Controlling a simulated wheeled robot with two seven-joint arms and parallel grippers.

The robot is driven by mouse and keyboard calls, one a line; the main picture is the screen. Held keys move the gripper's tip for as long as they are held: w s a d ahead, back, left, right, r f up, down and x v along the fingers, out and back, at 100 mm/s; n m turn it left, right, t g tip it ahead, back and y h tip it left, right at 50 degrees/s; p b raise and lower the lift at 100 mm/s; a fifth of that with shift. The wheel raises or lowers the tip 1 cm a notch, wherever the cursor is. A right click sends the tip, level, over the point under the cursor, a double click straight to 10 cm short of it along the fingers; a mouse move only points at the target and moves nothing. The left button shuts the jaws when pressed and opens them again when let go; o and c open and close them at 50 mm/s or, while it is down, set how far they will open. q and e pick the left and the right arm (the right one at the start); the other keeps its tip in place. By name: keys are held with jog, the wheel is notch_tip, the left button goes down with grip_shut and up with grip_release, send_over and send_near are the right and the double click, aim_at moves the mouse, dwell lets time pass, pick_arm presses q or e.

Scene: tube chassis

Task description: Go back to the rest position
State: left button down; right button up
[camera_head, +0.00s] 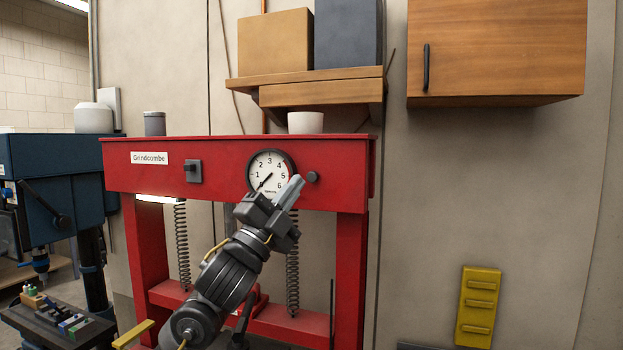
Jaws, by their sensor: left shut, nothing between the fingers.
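My left gripper (290,190) is raised in front of the red press (222,178), just below and to the right of its round dial gauge (269,170). Its fingers are together with nothing between them. The fingers point up and to the right and overlap the lower right edge of the gauge in the picture. I cannot tell whether they touch the press. My left arm comes up from the lower left. My right gripper does not show.
A dark knob (312,177) sits right of the gauge, and a switch box (193,171) to its left. A white cup (305,123) and a grey canister (155,124) stand on the press. A wooden shelf (306,78) and cabinet (497,48) hang above. A blue machine (45,185) stands left.

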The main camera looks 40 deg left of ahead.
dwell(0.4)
